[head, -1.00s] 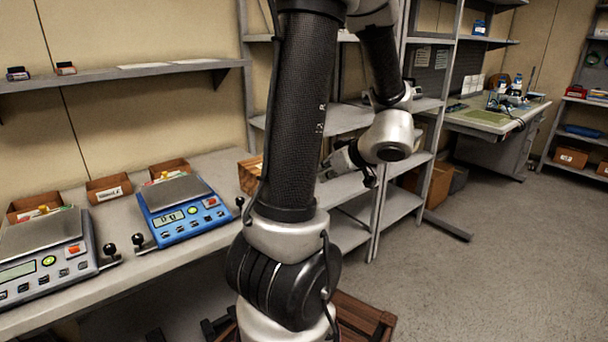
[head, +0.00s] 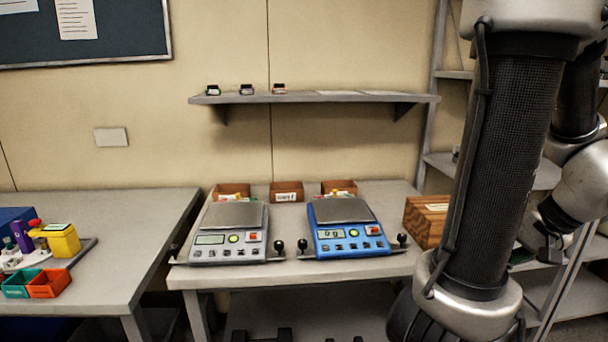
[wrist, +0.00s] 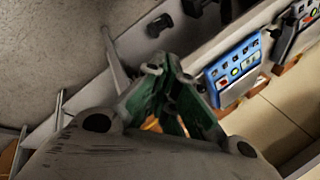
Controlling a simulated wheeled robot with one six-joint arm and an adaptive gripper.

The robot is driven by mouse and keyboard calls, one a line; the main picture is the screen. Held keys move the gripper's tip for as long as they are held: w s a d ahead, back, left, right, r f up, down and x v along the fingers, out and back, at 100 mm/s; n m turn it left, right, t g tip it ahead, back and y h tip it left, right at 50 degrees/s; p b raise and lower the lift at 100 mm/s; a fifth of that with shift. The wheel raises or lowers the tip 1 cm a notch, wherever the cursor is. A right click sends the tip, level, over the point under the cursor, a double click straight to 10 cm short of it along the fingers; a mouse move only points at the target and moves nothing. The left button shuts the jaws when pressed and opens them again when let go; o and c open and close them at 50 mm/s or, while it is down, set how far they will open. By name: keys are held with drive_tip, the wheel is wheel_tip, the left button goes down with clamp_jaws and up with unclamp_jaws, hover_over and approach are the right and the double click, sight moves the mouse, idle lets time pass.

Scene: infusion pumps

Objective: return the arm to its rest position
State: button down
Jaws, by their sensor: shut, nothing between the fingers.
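My arm stands at the right side of the head view, bent at the elbow, with its forearm folded down. My gripper (head: 549,243) hangs partly in view there, beside the wooden box and in front of the metal rack. In the wrist view my gripper (wrist: 170,74) shows its green-sided fingers, closed with nothing held. The blue scale (wrist: 235,68) appears beyond the fingers on the right of that view.
A bench holds a grey scale (head: 228,231), a blue scale (head: 345,228) and a wooden box (head: 425,222) near my arm. A wall shelf (head: 315,98) is above. A left table (head: 150,222) carries bins. The metal rack (head: 436,160) stands behind my arm.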

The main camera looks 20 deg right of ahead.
drive_tip(key=w+a+r+n, duration=0.3)
drive_tip(key=a+n, duration=0.1)
drive_tip(key=a, duration=0.1)
drive_tip(key=w+a+r+n+h, duration=0.1)
drive_tip(key=w+a+r+n, duration=0.2)
drive_tip(key=a, duration=0.3)
drive_tip(key=w+a+r+n+g, duration=0.1)
drive_tip(key=w+a+r+n, duration=0.2)
drive_tip(key=a+r+n, duration=0.2)
drive_tip(key=shift+w+a+n+h, duration=0.3)
drive_tip(key=shift+w+a+n, duration=0.1)
drive_tip(key=shift+a, duration=0.3)
